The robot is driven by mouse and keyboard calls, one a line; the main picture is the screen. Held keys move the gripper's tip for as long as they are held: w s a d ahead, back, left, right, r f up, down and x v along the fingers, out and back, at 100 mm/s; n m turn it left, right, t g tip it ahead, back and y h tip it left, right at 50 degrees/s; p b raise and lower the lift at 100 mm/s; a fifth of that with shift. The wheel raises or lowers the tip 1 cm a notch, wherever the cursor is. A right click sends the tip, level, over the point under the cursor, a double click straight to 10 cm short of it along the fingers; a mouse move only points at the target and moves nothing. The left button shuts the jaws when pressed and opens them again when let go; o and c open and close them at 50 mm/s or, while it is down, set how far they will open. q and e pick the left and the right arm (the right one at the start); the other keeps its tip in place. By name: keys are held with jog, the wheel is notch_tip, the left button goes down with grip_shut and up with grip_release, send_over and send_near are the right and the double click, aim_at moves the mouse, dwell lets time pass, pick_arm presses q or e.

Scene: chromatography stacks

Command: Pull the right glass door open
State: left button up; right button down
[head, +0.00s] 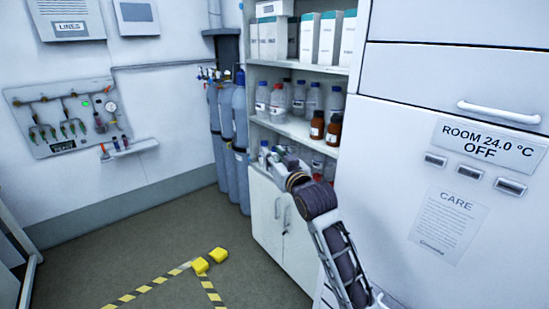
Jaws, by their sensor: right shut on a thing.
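A tall white cabinet (344,98) stands right of the middle, with shelves behind its upper front. The glass of the right glass door is too clear for me to make out its outline or how far it stands open. My right gripper (272,157) is at the cabinet's front, level with the lower shelf, just above the white lower doors. It is small and partly hidden by its own wrist. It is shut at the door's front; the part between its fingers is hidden. My left gripper is out of view.
Bottles (277,102) and white boxes (308,38) fill the shelves. Gas cylinders (239,115) stand left of the cabinet. A large white unit (400,150) with a handle is close on the right.

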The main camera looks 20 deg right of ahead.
jog(key=shift+r, duration=0.2)
jog(key=c, duration=1.2)
grip_release()
jog(key=shift+o, duration=0.2)
jog(key=shift+f, duration=0.1)
jog(key=s, duration=0.7)
jog(key=shift+s, duration=0.25)
